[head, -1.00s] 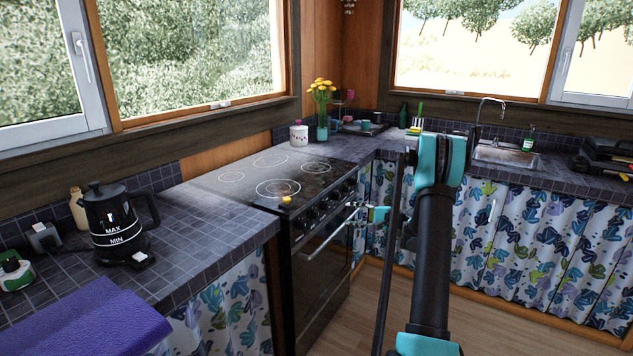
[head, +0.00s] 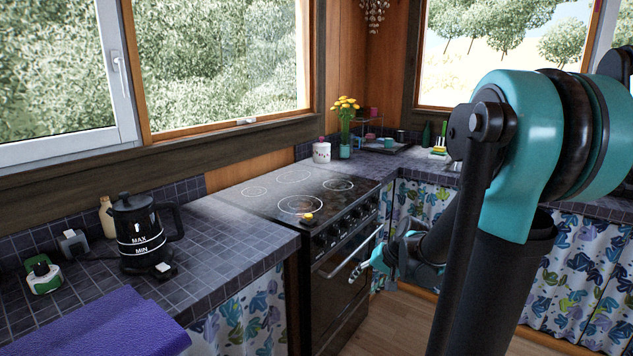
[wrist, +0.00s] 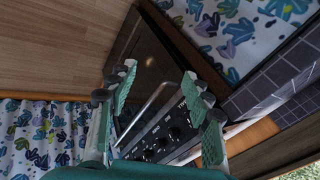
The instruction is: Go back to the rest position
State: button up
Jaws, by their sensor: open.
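My gripper (head: 378,262) is in front of the black stove (head: 330,292), near the right end of its oven handle (head: 350,250) in the head view. Part of it is hidden behind my arm. In the wrist view my gripper (wrist: 158,82) is open, with its two green-padded fingers spread apart and nothing held between them. The oven handle (wrist: 146,112) and a row of black knobs (wrist: 165,138) show beyond the gap. I cannot tell the exact distance to the handle. The oven door is shut.
A black kettle (head: 140,232) stands on the tiled counter (head: 225,245) at left, beside a purple cloth (head: 105,325). A small yellow thing (head: 306,217) is on the stove's front edge. A flower vase (head: 345,140) stands behind. Some wooden floor (head: 385,325) is clear.

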jog(key=s+d+f+n+h, duration=0.1)
jog(key=s+d+f+h, duration=0.1)
jog(key=s, duration=0.5)
jog(key=s+d+f+n+h, duration=0.2)
jog(key=s+d, duration=0.1)
jog(key=s, duration=0.5)
jog(key=shift+s, duration=0.25)
